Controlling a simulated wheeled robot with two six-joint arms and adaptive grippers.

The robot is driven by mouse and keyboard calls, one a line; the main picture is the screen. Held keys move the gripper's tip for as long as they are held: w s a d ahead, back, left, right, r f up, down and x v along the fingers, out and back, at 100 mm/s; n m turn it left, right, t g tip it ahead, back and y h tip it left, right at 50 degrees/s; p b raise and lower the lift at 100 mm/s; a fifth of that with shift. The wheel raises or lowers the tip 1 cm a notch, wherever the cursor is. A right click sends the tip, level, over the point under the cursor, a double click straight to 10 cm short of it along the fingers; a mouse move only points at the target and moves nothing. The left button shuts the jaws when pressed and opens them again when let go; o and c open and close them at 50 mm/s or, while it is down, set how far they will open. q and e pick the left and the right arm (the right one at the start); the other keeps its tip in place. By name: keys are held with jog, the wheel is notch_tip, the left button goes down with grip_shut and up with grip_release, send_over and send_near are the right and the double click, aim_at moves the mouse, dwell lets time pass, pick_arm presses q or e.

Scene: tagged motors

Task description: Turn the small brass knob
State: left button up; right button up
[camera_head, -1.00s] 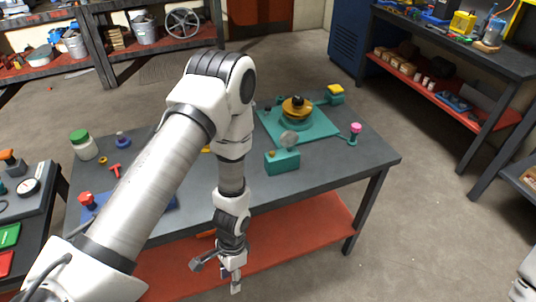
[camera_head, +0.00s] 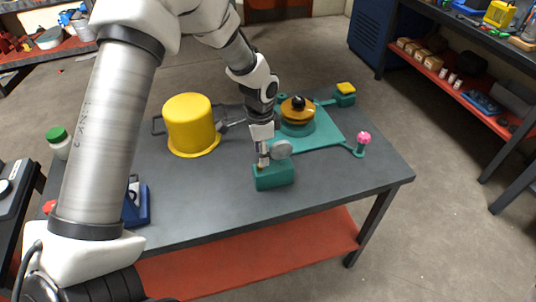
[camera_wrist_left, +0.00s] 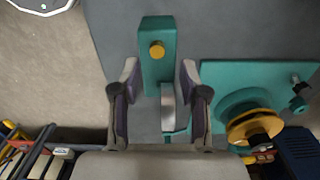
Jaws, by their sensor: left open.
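The small brass knob (camera_wrist_left: 157,50) is a round, yellowish cap on a green box (camera_wrist_left: 157,28) in the left wrist view. The green box (camera_head: 274,177) stands near the table's front edge in the head view, where my gripper mostly hides the knob. Contact cannot be told. My right gripper is not in view.
A teal plate (camera_head: 325,133) with a yellow-and-black turntable (camera_head: 297,108) lies just behind the box. A pink-topped post (camera_head: 363,140) stands at its right. A large yellow pot (camera_head: 190,122) stands left of my gripper. The table's front middle (camera_head: 210,195) is clear.

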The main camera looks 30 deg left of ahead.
pick_arm(q)
notch_tip(320, 180, down, 4)
jog(key=shift+f, duration=0.15)
jog(key=shift+s, duration=0.15)
jog(key=shift+c, duration=0.6)
jog(key=shift+s+a+r, duration=0.1)
jog(key=shift+s+r, duration=0.3)
jog(key=shift+r, duration=0.05)
grip_shut()
jog(key=shift+w+f, duration=0.15)
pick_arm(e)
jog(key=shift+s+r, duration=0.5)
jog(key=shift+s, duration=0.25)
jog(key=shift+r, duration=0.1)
